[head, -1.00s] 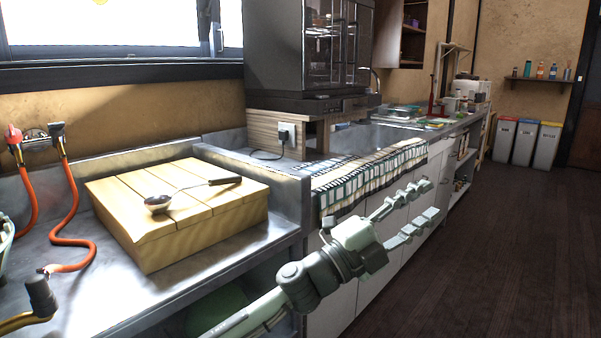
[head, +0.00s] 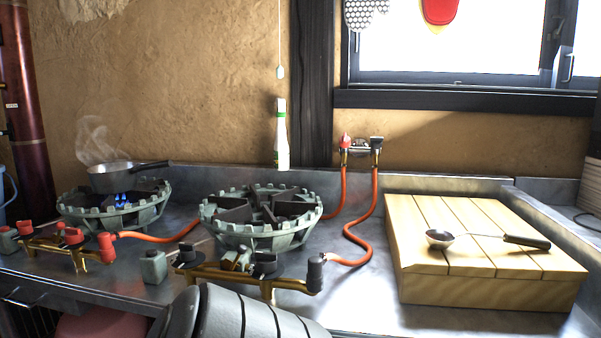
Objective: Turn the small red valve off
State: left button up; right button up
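Red valve handles show on the brass pipe in front of the left burner: a small red one (head: 73,236) near the middle, a red one (head: 24,227) at the left end and a red hose fitting (head: 107,244) at the right end. Another small red valve (head: 345,140) sits on the wall gas outlet beside a black one (head: 376,143). I cannot tell which one the task names. The left burner (head: 115,208) has a blue flame under a dark pan (head: 112,177). Neither gripper is in view; only a grey ribbed part of my arm shows at the bottom.
An unlit burner (head: 262,215) with black knobs on its brass pipe (head: 235,273) stands in the middle. Orange hoses (head: 360,235) run to the outlet. A wooden box lid (head: 480,285) carries a ladle (head: 440,238). A white-green bottle (head: 282,140) is at the wall.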

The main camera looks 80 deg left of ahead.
aim_at(25, 227)
jog(key=u, duration=0.35)
jog(key=i+l+u, duration=0.1)
jog(key=u, duration=0.3)
jog(key=i+l+u, duration=0.1)
jog(key=u, duration=2.05)
